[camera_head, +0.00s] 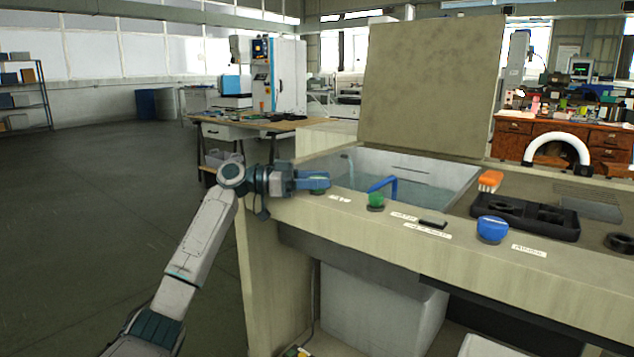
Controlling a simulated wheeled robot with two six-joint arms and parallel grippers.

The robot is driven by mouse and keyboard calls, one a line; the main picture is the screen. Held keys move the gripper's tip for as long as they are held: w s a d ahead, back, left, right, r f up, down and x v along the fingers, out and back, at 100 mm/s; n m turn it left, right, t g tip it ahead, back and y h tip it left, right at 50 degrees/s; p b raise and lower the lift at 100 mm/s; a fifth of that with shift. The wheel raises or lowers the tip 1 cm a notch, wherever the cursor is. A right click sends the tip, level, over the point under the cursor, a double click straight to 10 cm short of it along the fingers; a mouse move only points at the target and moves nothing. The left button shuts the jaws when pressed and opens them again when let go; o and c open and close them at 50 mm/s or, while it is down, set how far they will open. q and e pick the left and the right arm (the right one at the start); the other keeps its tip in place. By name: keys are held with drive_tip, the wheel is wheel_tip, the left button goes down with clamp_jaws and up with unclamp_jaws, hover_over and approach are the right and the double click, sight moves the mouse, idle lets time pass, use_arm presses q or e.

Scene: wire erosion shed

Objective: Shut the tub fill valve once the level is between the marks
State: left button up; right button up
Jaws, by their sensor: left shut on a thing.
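The tub (435,163) is a grey basin set in the pale counter. Water (428,192) stands in it, its surface below a dark line (412,170) on the far wall. A second mark is not clear to me. My left gripper (318,181) reaches in from the left at the counter's front left edge. It is shut on a small blue knob, which I take to be the tub fill valve; the fingers largely hide it. A green knob (376,200) and a larger blue knob (491,229) stand further right along the ledge, with labels beside them. My right gripper is out of view.
A raised beige panel (432,85) stands behind the tub. A blue bent pipe (388,184) rises near the green knob. The floor (110,220) on the left is clear.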

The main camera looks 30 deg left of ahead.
use_arm(q)
drive_tip(key=o, duration=1)
drive_tip(key=shift+c, duration=0.2)
drive_tip(key=shift+a, duration=0.1)
drive_tip(key=v, duration=1)
drive_tip(key=shift+s+a, duration=0.2)
drive_tip(key=shift+a, duration=0.05)
drive_tip(key=shift+o, duration=0.2)
